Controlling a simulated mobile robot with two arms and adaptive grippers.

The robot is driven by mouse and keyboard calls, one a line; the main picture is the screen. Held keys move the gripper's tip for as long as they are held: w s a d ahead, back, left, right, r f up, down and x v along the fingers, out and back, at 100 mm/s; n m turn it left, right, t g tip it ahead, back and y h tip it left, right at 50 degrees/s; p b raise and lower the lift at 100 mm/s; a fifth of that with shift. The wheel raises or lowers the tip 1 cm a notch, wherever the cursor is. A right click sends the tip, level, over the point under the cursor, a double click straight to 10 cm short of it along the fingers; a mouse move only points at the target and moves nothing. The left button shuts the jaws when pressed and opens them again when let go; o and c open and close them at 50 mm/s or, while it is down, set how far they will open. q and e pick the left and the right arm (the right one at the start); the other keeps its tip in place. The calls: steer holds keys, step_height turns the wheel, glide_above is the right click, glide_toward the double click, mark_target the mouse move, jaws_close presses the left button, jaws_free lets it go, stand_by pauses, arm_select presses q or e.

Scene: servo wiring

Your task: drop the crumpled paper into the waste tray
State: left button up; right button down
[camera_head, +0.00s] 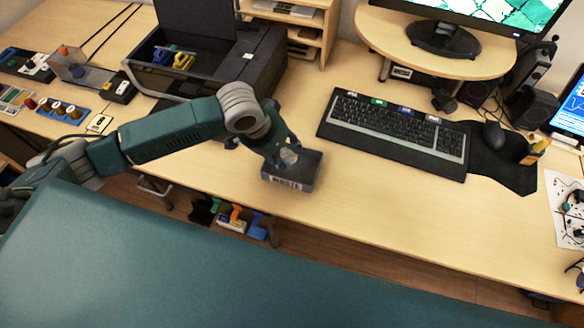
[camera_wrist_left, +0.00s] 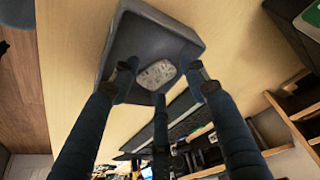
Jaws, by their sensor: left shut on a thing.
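The crumpled paper (camera_head: 289,156) is a small whitish ball held between the fingertips of my left gripper (camera_head: 284,150). The waste tray (camera_head: 294,184) is a dark grey open box with a barcode label on its front, near the table's front edge. The gripper reaches over the tray from above left, and the paper appears over its opening. In the left wrist view the paper (camera_wrist_left: 157,74) sits among the dark fingers (camera_wrist_left: 157,84), in front of the grey tray (camera_wrist_left: 126,32). I cannot tell whether the paper touches the tray floor. My right gripper is not seen.
A black keyboard (camera_head: 396,131) lies right of the tray, with a mouse (camera_head: 493,135) on a dark pad beyond it. A black printer-like box (camera_head: 215,60) with small coloured items stands behind left. Bare table surrounds the tray at the front right.

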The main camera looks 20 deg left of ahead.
arm_select(q)
steer(key=o, duration=0.8)
steer(key=shift+c, duration=0.2)
steer(key=shift+o, duration=0.3)
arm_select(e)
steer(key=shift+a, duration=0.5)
arm_select(q)
steer(key=shift+r, duration=0.1)
steer(key=shift+s+a+r, duration=0.1)
steer(key=shift+r, duration=0.2)
steer(key=v, duration=1.1)
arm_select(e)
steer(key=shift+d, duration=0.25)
